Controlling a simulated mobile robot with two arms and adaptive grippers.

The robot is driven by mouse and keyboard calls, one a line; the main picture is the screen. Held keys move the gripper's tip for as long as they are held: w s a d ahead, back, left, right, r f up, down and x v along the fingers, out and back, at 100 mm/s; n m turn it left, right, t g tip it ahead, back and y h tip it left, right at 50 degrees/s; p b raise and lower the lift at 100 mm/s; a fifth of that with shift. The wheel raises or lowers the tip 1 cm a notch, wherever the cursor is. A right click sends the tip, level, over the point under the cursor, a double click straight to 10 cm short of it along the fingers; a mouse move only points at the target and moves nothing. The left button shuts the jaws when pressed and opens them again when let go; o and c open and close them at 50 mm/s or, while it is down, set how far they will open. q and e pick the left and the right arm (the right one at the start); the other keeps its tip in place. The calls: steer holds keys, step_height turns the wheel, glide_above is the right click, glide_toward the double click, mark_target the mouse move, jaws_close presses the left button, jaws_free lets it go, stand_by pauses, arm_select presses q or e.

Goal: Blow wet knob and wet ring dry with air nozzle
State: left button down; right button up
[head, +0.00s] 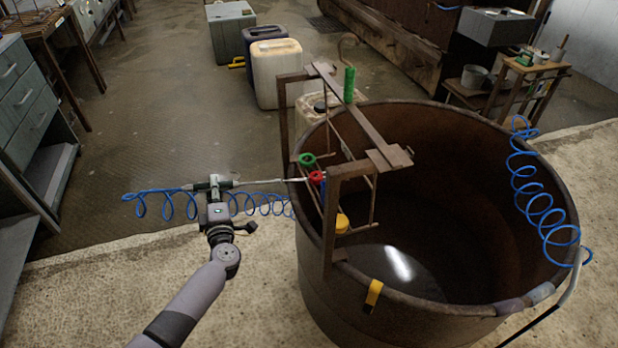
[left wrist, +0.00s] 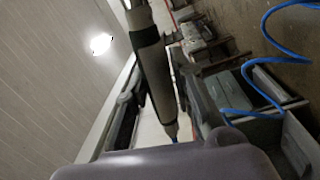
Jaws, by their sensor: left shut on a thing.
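My left gripper (head: 216,192) is shut on the air nozzle (head: 250,182), left of the rusty tub. The nozzle's thin tube points right, its tip close to the red ring-like piece (head: 316,177) on the rack (head: 347,172). A green ring (head: 307,159) sits just above and left of it, and a yellow knob (head: 342,223) lower right. A green grip (head: 349,85) stands at the rack's top. I cannot tell which pieces are wet. In the left wrist view the nozzle body (left wrist: 154,75) lies between the fingers. My right gripper is not in view.
The big round tub (head: 400,290) carries the rack over its left rim, with a yellow clip (head: 373,294) in front. A blue coiled hose (head: 165,203) trails near the nozzle; another blue coil (head: 540,195) hangs at the right rim. Canisters (head: 277,75) stand behind.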

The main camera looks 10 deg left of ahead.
mark_target(189, 187)
arm_select(q)
steer(key=a+r+p, duration=0.1)
steer(key=s+a+r+p, duration=0.1)
steer(key=p, duration=0.1)
steer(key=shift+s+a+r, duration=0.15)
steer(key=shift+s+r, duration=0.05)
steer(key=shift+r, duration=0.2)
steer(key=a+r+p, duration=0.1)
steer(key=s+a+r+p, duration=0.1)
steer(key=p, duration=0.1)
steer(key=shift+s+a+r, duration=0.2)
steer(key=shift+s+a, duration=0.15)
steer(key=shift+a, duration=0.05)
stand_by(0.5)
